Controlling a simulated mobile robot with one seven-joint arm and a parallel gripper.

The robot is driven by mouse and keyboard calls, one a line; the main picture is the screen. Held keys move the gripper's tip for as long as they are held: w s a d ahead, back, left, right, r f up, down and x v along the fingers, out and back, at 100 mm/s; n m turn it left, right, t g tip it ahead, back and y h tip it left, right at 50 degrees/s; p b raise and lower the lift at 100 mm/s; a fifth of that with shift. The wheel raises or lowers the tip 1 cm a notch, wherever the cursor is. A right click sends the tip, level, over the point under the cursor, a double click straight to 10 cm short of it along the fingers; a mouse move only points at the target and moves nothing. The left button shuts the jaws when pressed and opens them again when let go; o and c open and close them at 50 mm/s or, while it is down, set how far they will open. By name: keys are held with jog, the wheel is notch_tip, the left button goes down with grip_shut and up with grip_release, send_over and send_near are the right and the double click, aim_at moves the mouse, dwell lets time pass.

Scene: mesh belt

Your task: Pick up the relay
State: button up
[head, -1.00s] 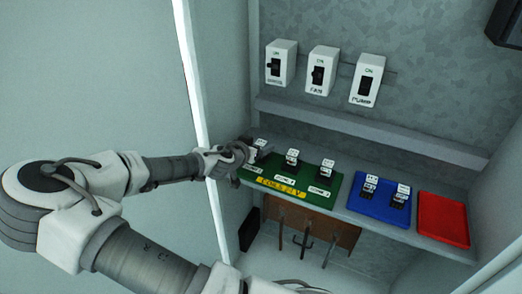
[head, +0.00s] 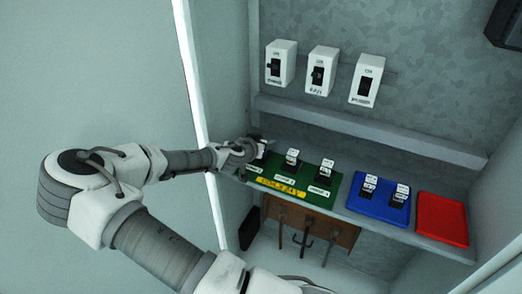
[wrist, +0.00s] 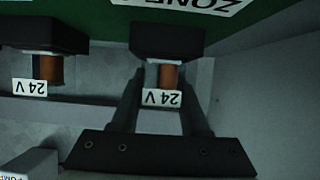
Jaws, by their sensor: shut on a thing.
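The relay (wrist: 168,76) in my gripper has a copper coil, a white 24 V tag and a black part above in the wrist view. My gripper (wrist: 162,82) has one finger on each side of it and is shut on it. In the head view my gripper (head: 252,149) is at the left end of the green board (head: 322,202) and largely hides this relay. Two more relays, a middle one (head: 291,158) and a right one (head: 325,169), stand on the green board. Whether the held relay still touches its seat is unclear.
Right of the green board are a blue tray (head: 379,211) with two relays and an empty red tray (head: 442,219). White switch boxes (head: 322,71) hang above a grey ledge. In the wrist view a neighbouring relay (wrist: 48,69) stands close on the left.

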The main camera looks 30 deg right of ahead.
grip_shut()
jog(key=shift+r, duration=0.15)
